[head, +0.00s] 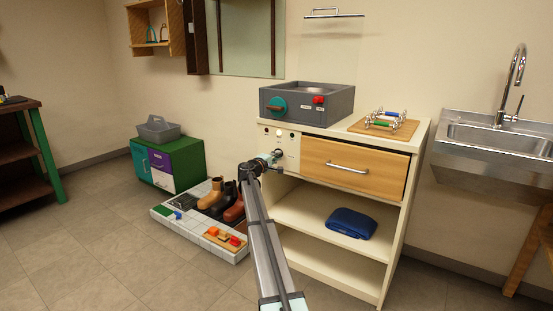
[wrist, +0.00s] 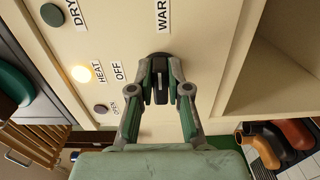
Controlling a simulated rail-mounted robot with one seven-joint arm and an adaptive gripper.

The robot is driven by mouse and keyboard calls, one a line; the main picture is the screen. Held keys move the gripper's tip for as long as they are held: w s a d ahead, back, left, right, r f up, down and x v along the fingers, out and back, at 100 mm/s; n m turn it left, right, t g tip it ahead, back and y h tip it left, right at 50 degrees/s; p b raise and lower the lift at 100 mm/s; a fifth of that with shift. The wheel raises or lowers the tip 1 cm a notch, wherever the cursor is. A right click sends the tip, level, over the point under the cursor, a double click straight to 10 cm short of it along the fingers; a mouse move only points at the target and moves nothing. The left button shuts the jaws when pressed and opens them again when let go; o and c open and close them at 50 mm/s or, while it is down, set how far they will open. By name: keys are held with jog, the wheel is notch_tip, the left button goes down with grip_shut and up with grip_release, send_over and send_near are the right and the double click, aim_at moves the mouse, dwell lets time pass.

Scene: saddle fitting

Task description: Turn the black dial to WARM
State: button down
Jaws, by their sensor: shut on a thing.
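The black dial (wrist: 160,72) sits on the cream control panel (wrist: 130,40). My gripper (wrist: 160,84) is shut on the dial, with one finger on each side of it in the wrist view. The WARM label (wrist: 162,15) is above the dial in that view, and the OFF label (wrist: 118,71) is to its left. Which label the dial's mark faces is not clear, as the fingers partly cover it. In the head view my gripper (head: 270,158) is at the panel (head: 286,148) on the cabinet's left front, and hides the dial.
A lit lamp (wrist: 97,73) is by the HEAT label (wrist: 99,71). A dark button (wrist: 52,14) is near DRY, and a small knob (wrist: 100,108) near OPEN. A wooden drawer (head: 350,170) is right of the panel. A tray with boots (head: 209,196) stands on the floor to the left.

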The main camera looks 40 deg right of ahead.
jog(key=c, duration=1.1)
grip_release()
jog(key=shift+d, duration=0.1)
jog(key=v, duration=1.2)
